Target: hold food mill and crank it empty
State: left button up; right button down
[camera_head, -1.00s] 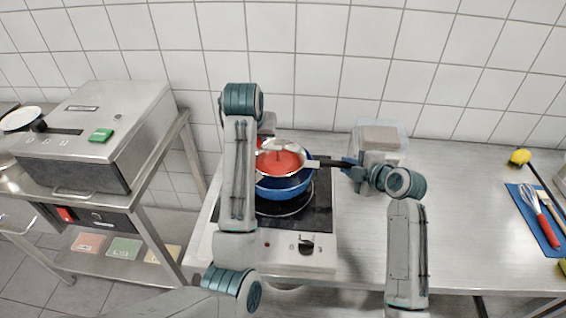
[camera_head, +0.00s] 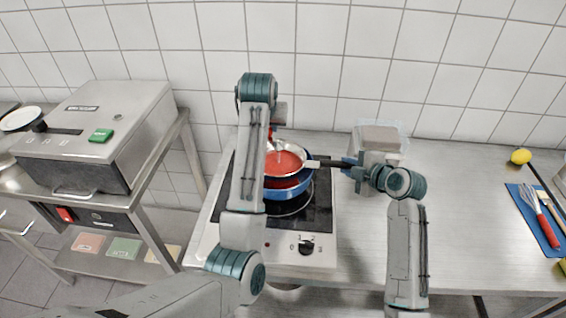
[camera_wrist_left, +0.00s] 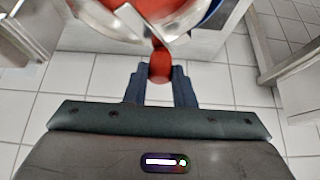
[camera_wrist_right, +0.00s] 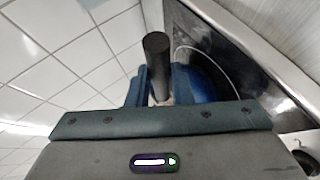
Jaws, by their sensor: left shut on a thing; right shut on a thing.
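The food mill (camera_head: 308,158) is a metal bowl with red food (camera_head: 284,163) inside; it sits on a blue pot (camera_head: 300,189) on the hob. My right gripper (camera_head: 348,165) is shut on the mill's black handle (camera_head: 326,163), which also shows between the fingers in the right wrist view (camera_wrist_right: 156,58). My left gripper (camera_wrist_left: 160,84) is shut on the red crank knob (camera_wrist_left: 160,64) at the mill's rim in the left wrist view. In the head view my left arm covers the left side of the bowl and pot, and hides most of that gripper.
The hob (camera_head: 318,222) has a front knob (camera_head: 306,247). A clear container (camera_head: 392,133) stands behind my right gripper. A whisk (camera_head: 529,197) and other tools lie on a blue mat (camera_head: 546,232) at the far right. The counter between is clear. A steel appliance (camera_head: 95,130) stands left.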

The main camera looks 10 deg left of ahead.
pick_arm(q)
jog(key=shift+w+d, duration=0.2)
jog(key=shift+d, duration=0.15)
jog(key=shift+w+d, duration=0.15)
jog(key=shift+d, duration=0.6)
jog(key=shift+w+d, duration=0.15)
jog(key=shift+d, duration=0.6)
jog(key=o, duration=1)
jog(key=shift+a, duration=0.15)
jog(key=shift+r, duration=0.1)
jog(key=shift+r, duration=3.9)
